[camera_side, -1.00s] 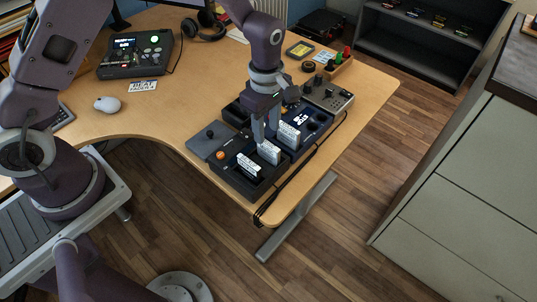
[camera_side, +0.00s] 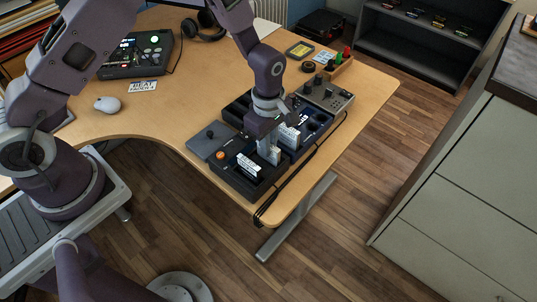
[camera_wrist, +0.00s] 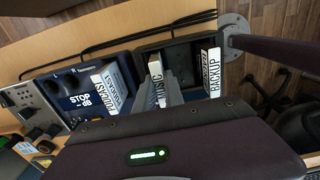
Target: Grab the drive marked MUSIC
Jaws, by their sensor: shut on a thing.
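The white drive marked MUSIC (camera_wrist: 155,69) stands upright in the middle of the dark dock (camera_side: 235,176), between the drive marked PODCAST (camera_wrist: 109,88) and the drive marked BACKUP (camera_wrist: 211,72). My gripper (camera_wrist: 158,88) points down at the dock, with its fingers on either side of the MUSIC drive and shut on it. In the side view my gripper (camera_side: 268,150) covers most of that drive. BACKUP (camera_side: 249,166) stands nearer the dock's front corner and PODCAST (camera_side: 288,136) behind. I cannot tell whether MUSIC is lifted at all.
Drives stand close on both sides of my gripper. A black cable (camera_side: 300,165) runs along the table edge. A small mixer (camera_side: 329,94) sits behind.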

